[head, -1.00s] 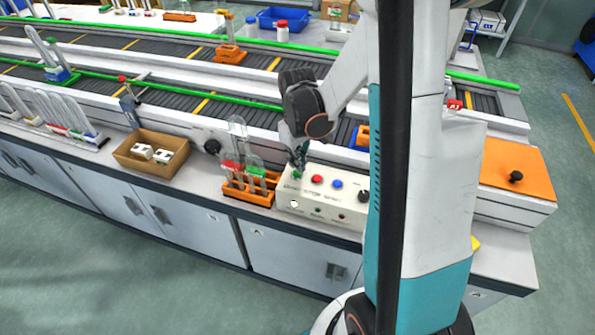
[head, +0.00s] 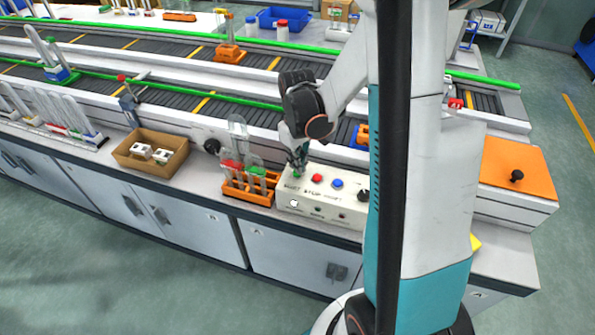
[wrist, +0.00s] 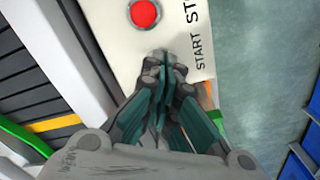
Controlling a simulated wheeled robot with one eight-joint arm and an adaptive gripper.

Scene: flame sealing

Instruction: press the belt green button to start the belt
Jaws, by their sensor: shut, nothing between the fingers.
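The cream control box (head: 322,214) stands on the bench front, with a green button (head: 297,174) at its left, then a red button (head: 317,178) and a blue button (head: 338,183). My gripper (head: 298,168) is shut and empty, pointing down at the green button, which it partly covers. I cannot tell whether the fingertips touch it. In the wrist view my gripper (wrist: 163,58) has its fingertips together beside the START label. The green button is hidden behind the fingers there, and the red button (wrist: 145,13) shows above them.
An orange rack (head: 247,190) with tubes stands just left of the box, and a cardboard box (head: 150,152) stands farther left. The belt (head: 180,97) runs behind, with a green rail. A black knob (head: 363,196) sits right of the blue button. My arm hides part of the bench.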

